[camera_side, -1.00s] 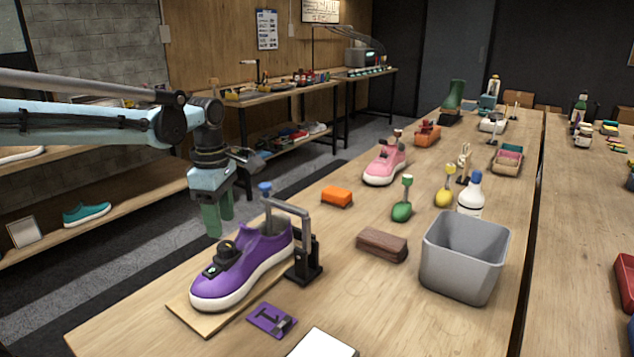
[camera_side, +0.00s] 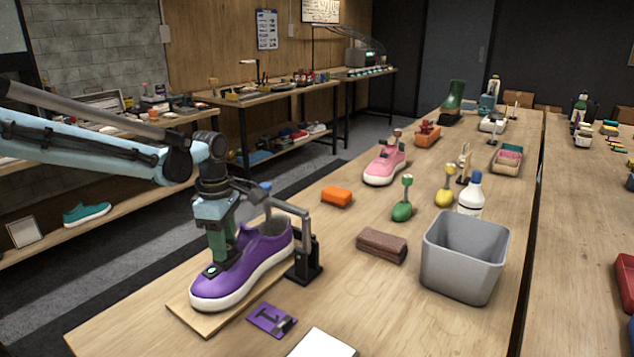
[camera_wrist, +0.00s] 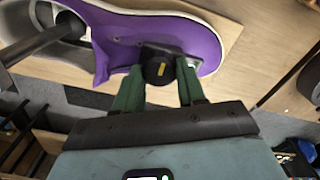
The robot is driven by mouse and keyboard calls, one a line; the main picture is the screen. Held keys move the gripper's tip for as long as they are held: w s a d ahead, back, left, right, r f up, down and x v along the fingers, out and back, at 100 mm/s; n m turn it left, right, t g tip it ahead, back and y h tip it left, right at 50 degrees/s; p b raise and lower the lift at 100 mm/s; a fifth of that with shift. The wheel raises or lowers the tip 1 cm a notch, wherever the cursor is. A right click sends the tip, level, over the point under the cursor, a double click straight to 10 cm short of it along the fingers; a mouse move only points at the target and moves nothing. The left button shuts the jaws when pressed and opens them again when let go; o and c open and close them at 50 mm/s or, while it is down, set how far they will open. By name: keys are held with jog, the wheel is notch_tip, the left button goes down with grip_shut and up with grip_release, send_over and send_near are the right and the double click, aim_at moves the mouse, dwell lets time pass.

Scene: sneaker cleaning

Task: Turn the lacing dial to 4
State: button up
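The purple sneaker (camera_side: 262,252) with a white sole sits on a wooden board (camera_side: 190,318) near the table's front left. The black lacing dial (camera_wrist: 160,69) with a yellow mark shows on the sneaker in the wrist view; its numbers cannot be read. My gripper (camera_side: 219,256) points down over the dial, which its green fingers mostly hide in the side view. In the wrist view my gripper (camera_wrist: 160,72) is open, with one finger on each side of the dial and narrow gaps visible. A small black unit with a light display (camera_side: 211,270) sits beside the fingers.
A grey clamp stand (camera_side: 304,258) with an arm reaches over the sneaker's heel. A purple card (camera_side: 270,319) lies in front. An orange block (camera_side: 337,197), a brown brush block (camera_side: 382,245) and a grey bin (camera_side: 463,262) stand to the right.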

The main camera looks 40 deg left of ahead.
jog(key=shift+c, duration=1.4)
